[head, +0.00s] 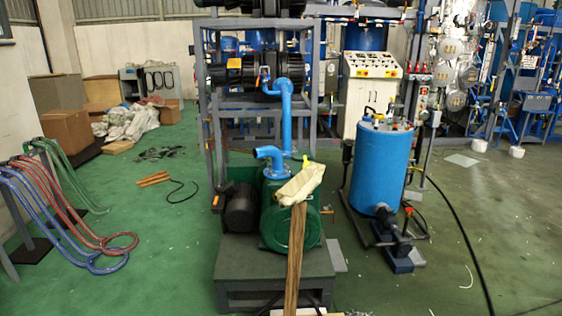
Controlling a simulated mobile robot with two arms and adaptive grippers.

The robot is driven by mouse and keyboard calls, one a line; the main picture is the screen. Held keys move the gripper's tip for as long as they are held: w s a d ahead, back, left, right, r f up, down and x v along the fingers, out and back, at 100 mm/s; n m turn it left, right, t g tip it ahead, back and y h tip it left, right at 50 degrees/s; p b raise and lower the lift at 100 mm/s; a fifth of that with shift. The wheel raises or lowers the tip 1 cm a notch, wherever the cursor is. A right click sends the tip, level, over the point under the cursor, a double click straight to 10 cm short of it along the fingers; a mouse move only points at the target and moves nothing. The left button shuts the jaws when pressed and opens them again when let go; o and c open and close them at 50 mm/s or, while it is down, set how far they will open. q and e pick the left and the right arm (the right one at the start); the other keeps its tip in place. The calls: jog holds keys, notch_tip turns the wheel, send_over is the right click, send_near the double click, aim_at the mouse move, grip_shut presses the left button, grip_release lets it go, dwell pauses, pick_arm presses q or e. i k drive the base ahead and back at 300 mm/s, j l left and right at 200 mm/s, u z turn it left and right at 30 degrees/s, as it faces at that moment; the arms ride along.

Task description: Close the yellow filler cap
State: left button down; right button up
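I cannot make out a yellow filler cap for certain. A small yellow-orange part (234,62) shows on the black machine in the upper frame. Several small fittings (384,123) stand on top of the blue tank (380,168), too small to tell apart. A green pump (277,217) with blue pipes sits on a dark base in the middle, and a small orange part (327,212) shows at its right side. Neither of my grippers is in view.
A pale cloth-like thing (301,184) on wooden poles (296,250) stands before the pump, hiding part of it. Coloured hoses (75,225) hang at left. A black cable (465,235) crosses the floor at right. Green floor (150,250) is open left of the pump.

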aim_at(306, 163)
jog(key=i+z, duration=0.1)
jog(key=i, duration=0.95)
jog(key=i+j+z, duration=0.1)
jog(key=i, duration=0.95)
